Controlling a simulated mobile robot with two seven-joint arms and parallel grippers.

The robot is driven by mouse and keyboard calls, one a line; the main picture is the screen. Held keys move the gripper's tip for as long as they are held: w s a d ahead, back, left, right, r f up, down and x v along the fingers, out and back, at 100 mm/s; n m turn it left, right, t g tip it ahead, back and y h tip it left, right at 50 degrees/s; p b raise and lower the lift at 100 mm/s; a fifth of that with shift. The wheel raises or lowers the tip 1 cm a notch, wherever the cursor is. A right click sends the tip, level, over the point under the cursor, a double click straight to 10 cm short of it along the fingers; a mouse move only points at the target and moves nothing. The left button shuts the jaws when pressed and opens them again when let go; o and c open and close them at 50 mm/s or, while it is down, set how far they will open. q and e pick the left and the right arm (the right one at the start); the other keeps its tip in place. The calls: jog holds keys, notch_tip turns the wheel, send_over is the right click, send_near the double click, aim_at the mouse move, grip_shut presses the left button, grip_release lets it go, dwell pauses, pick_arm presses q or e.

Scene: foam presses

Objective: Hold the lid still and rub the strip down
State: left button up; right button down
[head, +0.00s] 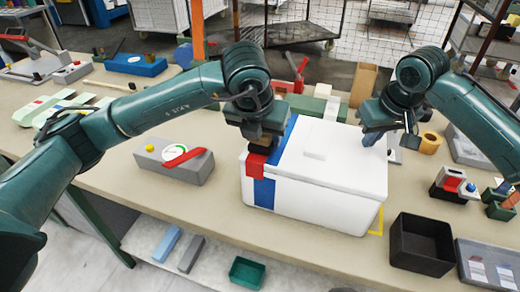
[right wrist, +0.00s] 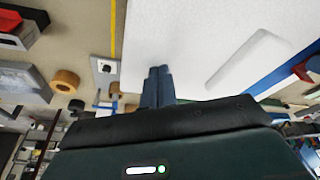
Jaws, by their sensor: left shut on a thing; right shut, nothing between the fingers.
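A white box with a white lid (head: 330,160) stands on the bench, with a raised bar on the lid. The lid also fills much of the right wrist view (right wrist: 200,30). A blue strip (head: 264,192) runs over the lid's left part and down the box's front face. My left gripper (head: 258,145) is shut on a red block (head: 257,168), which is over the strip at the lid's front edge. Whether the block presses on it is unclear. My right gripper (head: 372,135) is shut and empty, fingertips at the lid's right part; contact is hard to judge. Its closed fingers show in the wrist view (right wrist: 157,85).
A grey block with a dial and red pointer (head: 180,158) lies left of the box. A black open bin (head: 422,243) stands at the front right. Several tools and blocks crowd behind and right of the box. Bare bench lies along the front.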

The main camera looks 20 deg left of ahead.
pick_arm(q)
jog(key=shift+w, duration=0.6)
pick_arm(e)
jog(key=shift+s+f, duration=0.1)
jog(key=shift+f, duration=0.2)
pick_arm(q)
jog(key=shift+r, duration=0.75)
jog(key=s+r, duration=0.2)
jog(key=s, duration=0.6)
jog(key=shift+a, duration=0.15)
jog(key=shift+r, duration=0.15)
pick_arm(e)
jog(key=shift+r, duration=0.1)
